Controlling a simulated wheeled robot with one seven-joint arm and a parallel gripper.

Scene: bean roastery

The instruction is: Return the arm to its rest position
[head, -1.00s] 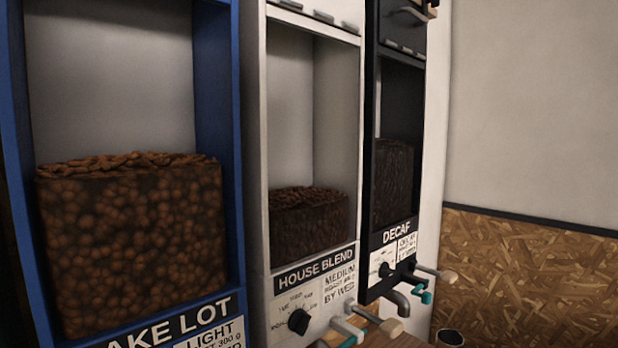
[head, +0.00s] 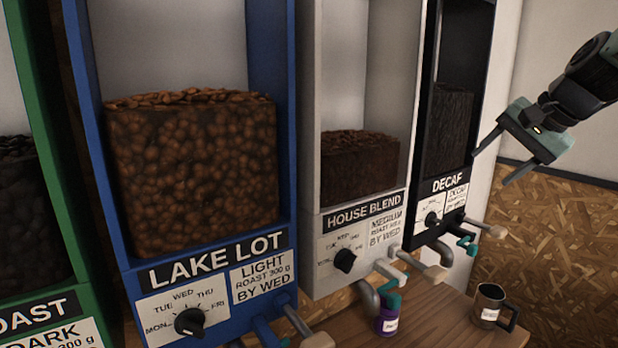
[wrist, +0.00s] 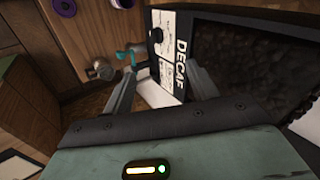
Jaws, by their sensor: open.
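My gripper (head: 503,160) is at the upper right of the head view, in front of and to the right of the black DECAF dispenser (head: 432,150). Its two fingers are spread with nothing between them. In the wrist view the open fingers (wrist: 165,92) show against the DECAF dispenser's label panel (wrist: 172,62), with its dark beans at the right. I cannot tell how far the fingers are from the dispenser. Most of my arm is outside the head view.
The HOUSE BLEND dispenser (head: 311,120) and blue LAKE LOT dispenser (head: 85,110) stand left of DECAF, with a green one (head: 35,120) at far left. A purple container (head: 388,322) is under a spout.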

